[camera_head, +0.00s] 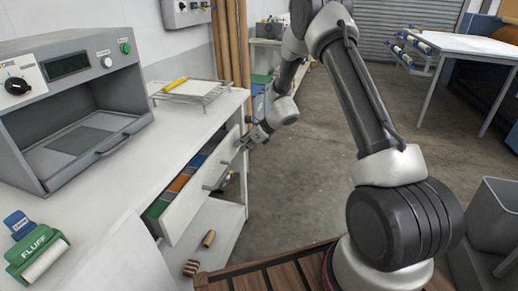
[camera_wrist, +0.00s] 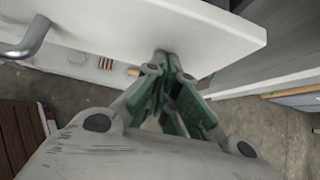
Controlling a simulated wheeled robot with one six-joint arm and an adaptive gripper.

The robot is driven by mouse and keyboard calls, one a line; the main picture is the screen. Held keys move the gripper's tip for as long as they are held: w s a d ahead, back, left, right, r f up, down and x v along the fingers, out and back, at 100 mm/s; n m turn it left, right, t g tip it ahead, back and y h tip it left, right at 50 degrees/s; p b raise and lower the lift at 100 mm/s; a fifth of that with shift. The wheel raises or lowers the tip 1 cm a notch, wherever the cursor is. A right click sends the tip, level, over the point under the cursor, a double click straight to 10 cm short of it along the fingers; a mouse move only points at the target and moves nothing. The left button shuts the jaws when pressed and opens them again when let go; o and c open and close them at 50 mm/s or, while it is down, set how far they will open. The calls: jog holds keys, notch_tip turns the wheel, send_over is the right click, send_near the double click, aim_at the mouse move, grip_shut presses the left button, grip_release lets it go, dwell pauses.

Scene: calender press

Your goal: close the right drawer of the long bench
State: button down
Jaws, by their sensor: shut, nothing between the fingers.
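The long bench (camera_head: 190,125) runs along the wall on the left, with a white top. A drawer with a white front (camera_head: 190,204) stands pulled out below the top. Green, orange and blue items (camera_head: 180,182) show inside it. My gripper (camera_head: 243,143) is at the far, right end of this drawer front. In the wrist view the white drawer front (camera_wrist: 200,28) fills the top, with a metal bar handle (camera_wrist: 35,38) at the left. My gripper (camera_wrist: 162,58) is shut and empty, its fingertips at the front's edge; I cannot tell whether they touch it.
A grey press (camera_head: 70,105) and a wire rack (camera_head: 190,90) with a yellow tool stand on the bench. Small rolls (camera_head: 192,268) lie on the lower shelf. Open concrete floor (camera_head: 300,165) lies to the right. A grey bin (camera_head: 495,215) is at the far right.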

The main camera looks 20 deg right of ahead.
aim_at(234, 141)
jog(key=w+a, duration=0.2)
jog(key=a, duration=0.1)
jog(key=shift+w+a, duration=0.15)
jog(key=shift+a, duration=0.15)
jog(key=shift+w+a+r, duration=0.1)
